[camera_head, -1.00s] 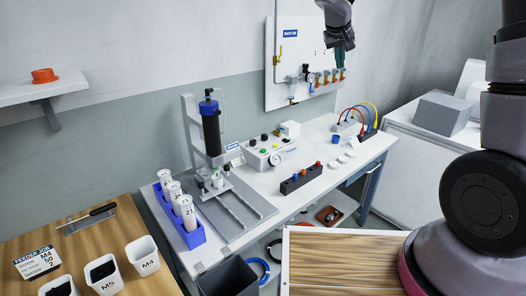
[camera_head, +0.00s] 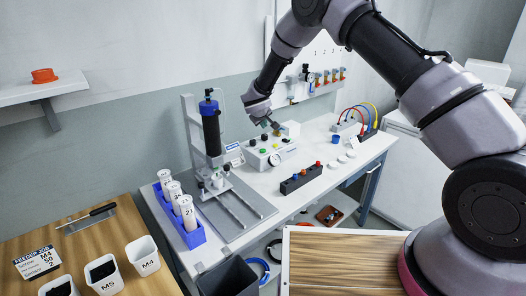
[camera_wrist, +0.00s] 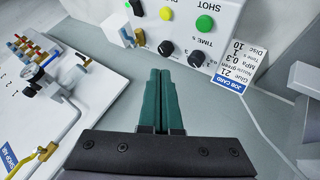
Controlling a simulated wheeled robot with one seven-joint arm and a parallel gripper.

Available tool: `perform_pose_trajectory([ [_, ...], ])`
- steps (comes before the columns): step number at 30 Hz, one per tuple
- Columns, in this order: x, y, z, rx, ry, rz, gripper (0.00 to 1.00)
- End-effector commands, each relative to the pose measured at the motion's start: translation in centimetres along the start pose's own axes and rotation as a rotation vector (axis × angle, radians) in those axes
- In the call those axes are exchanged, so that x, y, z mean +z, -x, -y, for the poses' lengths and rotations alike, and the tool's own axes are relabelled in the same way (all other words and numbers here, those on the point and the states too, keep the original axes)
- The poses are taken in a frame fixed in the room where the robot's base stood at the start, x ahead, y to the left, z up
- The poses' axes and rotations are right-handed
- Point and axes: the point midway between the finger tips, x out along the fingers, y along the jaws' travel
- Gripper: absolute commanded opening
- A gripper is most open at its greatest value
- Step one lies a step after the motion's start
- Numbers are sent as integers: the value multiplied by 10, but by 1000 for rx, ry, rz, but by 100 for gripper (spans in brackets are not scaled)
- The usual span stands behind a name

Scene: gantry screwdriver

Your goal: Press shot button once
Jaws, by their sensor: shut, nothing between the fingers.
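The white control box (camera_head: 277,157) stands on the white bench, with buttons, knobs and a round gauge. In the wrist view the box (camera_wrist: 228,45) fills the top, with a green button (camera_wrist: 205,23) close to the SHOT lettering. A yellow button (camera_wrist: 166,14) and dark knobs (camera_wrist: 166,48) are beside it. My gripper (camera_head: 275,127) is above the back of the box. In the wrist view its green fingers (camera_wrist: 160,73) are together and empty, tips pointing toward the box and apart from the green button.
A job card (camera_wrist: 229,72) stands next to the box. The dispenser stand with its dark cylinder (camera_head: 211,132) is to the left. The valve board (camera_wrist: 45,90) is on the wall behind. A dark block with coloured knobs (camera_head: 300,180) sits in front of the box.

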Motion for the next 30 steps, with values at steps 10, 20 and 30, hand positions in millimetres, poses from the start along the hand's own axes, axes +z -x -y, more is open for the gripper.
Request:
perform_pose_trajectory([
  [10, 0, -1, 2, -2, 3, -3, 0],
  [20, 12, -18, 14, -2, 5, -1, 0],
  [30, 36, -50, 38, -1, 4, -1, 0],
])
